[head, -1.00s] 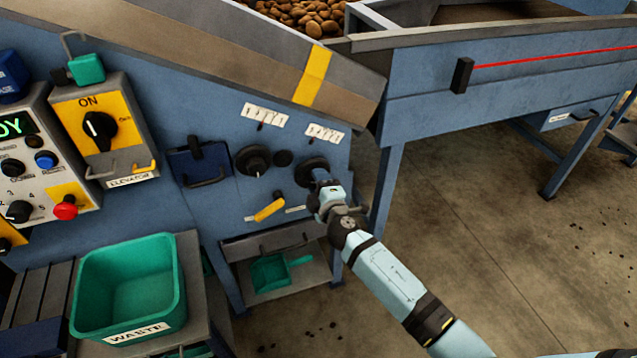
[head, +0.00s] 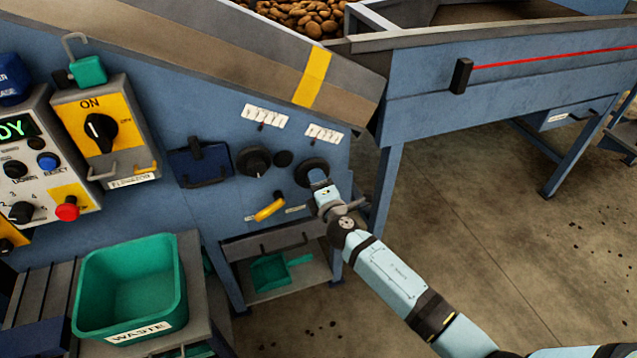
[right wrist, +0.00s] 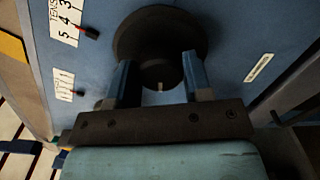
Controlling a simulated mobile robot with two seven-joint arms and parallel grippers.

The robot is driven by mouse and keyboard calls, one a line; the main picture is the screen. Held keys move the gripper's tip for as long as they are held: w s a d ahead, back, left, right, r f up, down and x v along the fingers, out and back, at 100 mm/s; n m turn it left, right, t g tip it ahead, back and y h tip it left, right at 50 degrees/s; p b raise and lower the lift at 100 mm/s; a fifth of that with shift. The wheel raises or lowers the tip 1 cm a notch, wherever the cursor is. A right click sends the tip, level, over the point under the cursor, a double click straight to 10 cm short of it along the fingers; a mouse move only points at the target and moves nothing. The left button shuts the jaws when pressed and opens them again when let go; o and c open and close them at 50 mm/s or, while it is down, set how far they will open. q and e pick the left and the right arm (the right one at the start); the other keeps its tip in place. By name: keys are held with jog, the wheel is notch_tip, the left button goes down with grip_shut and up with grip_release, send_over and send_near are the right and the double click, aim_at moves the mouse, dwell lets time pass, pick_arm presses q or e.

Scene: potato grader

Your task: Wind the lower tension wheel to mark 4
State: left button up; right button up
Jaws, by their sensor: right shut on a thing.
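The tension wheel (head: 311,170) is a dark round handwheel, the right one of two on the blue machine panel. My right gripper (head: 318,183) is shut on its hub, with the arm coming in from the lower right. In the right wrist view the wheel (right wrist: 130,38) fills the top middle, and the gripper's two fingers (right wrist: 160,75) stand on either side of the hub. A white tension scale (right wrist: 66,18) shows 3, 4 and 5, with a red-tipped pointer (right wrist: 88,32) beside it, seemingly between 4 and 5. My left gripper is out of view.
A second dark wheel (head: 254,161) and a yellow-handled lever (head: 269,209) are close by on the left. A green waste bin (head: 130,285) stands lower left. A shelf (head: 300,278) with a green scoop lies below. Open floor is to the right.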

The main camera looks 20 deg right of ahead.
jog(key=shift+r, duration=0.1)
jog(key=o, duration=0.9)
jog(key=shift+w, duration=0.1)
jog(key=shift+s+d, duration=0.15)
jog(key=shift+s, duration=3.35)
jog(key=shift+s+d, duration=0.1)
jog(key=shift+s, duration=3.35)
